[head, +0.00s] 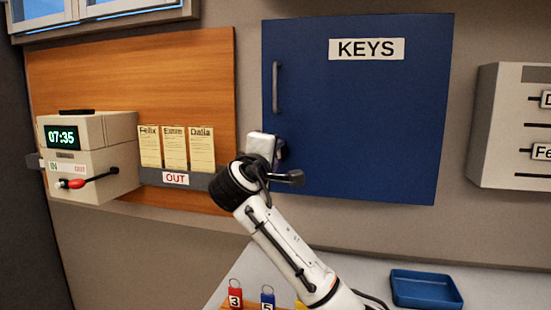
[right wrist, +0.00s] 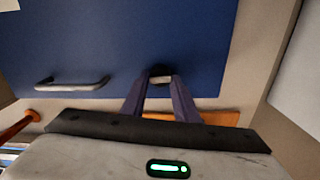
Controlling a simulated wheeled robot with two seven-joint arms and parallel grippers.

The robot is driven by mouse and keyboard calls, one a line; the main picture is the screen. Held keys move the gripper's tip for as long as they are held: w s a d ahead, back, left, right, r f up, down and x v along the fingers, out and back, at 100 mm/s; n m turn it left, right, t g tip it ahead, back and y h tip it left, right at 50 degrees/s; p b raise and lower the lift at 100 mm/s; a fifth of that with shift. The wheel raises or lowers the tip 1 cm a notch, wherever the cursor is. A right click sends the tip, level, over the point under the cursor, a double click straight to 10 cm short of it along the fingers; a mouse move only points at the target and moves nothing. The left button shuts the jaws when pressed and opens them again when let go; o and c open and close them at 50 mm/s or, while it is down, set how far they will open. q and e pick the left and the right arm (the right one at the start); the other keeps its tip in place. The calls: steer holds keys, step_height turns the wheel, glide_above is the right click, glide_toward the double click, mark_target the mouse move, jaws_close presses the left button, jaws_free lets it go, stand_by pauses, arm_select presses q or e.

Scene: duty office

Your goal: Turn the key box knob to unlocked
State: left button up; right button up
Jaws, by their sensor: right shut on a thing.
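The blue key box (head: 400,130) with its KEYS label (head: 366,49) is on the wall in the head view, its door closed. A grey vertical handle (head: 275,88) is near its left edge. My right gripper (head: 264,150) is at the box's lower left edge, below the handle, and covers the knob there. In the right wrist view, the fingers of my right gripper (right wrist: 160,95) are shut on the small knob (right wrist: 160,73), which has a dark and a pale part. Its marking cannot be read. My left gripper is not in view.
A time clock (head: 90,150) reading 07:35 and several yellow cards are on the left, on a wooden board (head: 130,75). A blue tray (head: 425,289) and key tags, one red (head: 235,297), are below. A pale rack (head: 510,125) is on the right.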

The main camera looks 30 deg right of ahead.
steer(key=shift+m, duration=0.5)
steer(key=o, duration=1)
steer(key=shift+o, duration=0.2)
steer(key=b+v, duration=0.1)
steer(key=v, duration=0.9)
steer(key=shift+b, duration=0.4)
steer(key=shift+a, duration=0.1)
